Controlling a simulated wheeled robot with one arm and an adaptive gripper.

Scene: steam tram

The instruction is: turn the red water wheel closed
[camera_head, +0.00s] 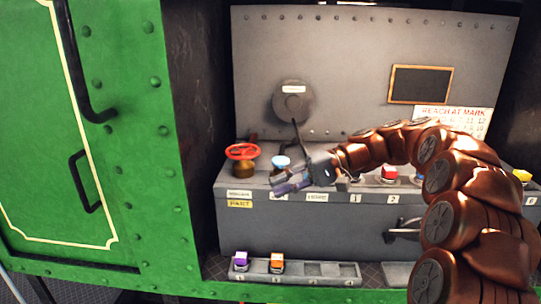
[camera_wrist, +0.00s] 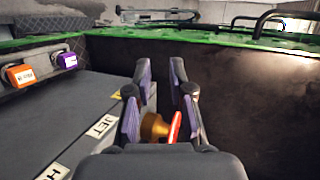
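The red water wheel (camera_head: 242,151) sits on a brass valve body (camera_head: 243,168) at the left end of the grey bench top. My gripper (camera_head: 279,185) is right of the red wheel in the head view, over the front edge of the bench, apart from it. In the wrist view my gripper (camera_wrist: 158,88) has its purple-padded fingers spread. The red wheel (camera_wrist: 174,127) shows nearly edge-on beside the brass body (camera_wrist: 153,127), framed between the fingers. My fingers and gripper body hide part of the valve. No contact is visible.
A blue-and-white knob (camera_head: 281,162) stands just behind my gripper. A lever (camera_head: 297,135) hangs from the round dial (camera_head: 292,101). A red block (camera_head: 389,172) is farther right on the bench. A low tray (camera_head: 338,272) holds purple and orange blocks. A green panel (camera_head: 130,150) stands left.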

